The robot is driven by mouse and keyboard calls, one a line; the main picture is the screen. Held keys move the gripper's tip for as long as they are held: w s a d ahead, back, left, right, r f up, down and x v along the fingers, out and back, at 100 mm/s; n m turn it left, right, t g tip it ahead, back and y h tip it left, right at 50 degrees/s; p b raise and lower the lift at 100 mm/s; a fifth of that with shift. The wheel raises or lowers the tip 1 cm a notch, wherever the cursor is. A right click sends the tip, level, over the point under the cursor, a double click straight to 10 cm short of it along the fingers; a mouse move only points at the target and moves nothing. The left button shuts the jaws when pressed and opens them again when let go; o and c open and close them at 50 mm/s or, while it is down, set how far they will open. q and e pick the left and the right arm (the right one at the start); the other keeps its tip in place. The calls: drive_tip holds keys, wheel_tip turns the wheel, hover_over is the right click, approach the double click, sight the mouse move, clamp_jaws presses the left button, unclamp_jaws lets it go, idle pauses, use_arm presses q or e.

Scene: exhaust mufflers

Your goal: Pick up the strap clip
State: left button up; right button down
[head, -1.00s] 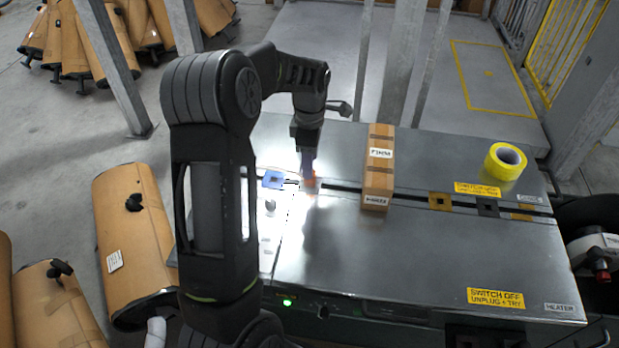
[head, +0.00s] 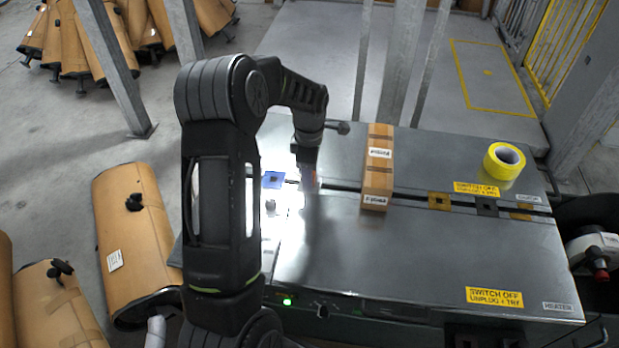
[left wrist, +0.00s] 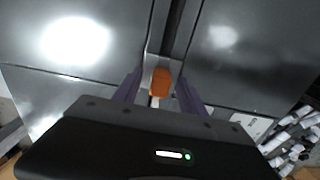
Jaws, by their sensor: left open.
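A small orange piece, which looks like the strap clip (left wrist: 161,82), lies at the slot of the grey metal bench, with a pale part at its near end. In the left wrist view, the purple fingers of my left gripper (left wrist: 159,90) stand open, one on each side of it. I cannot tell whether they touch it. In the head view my left gripper (head: 308,178) is low over the bench, left of the cardboard box, and mostly hides the orange piece. My right gripper is not in view.
A long cardboard box (head: 378,170) stands right of my gripper. A yellow tape roll (head: 504,162) sits at the bench's right. A blue piece (head: 273,180) and a small grey part (head: 270,205) lie to the left. A wrapped muffler (head: 135,235) is on the floor. The bench front is clear.

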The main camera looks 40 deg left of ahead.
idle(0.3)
use_arm(q)
clamp_jaws()
idle(0.4)
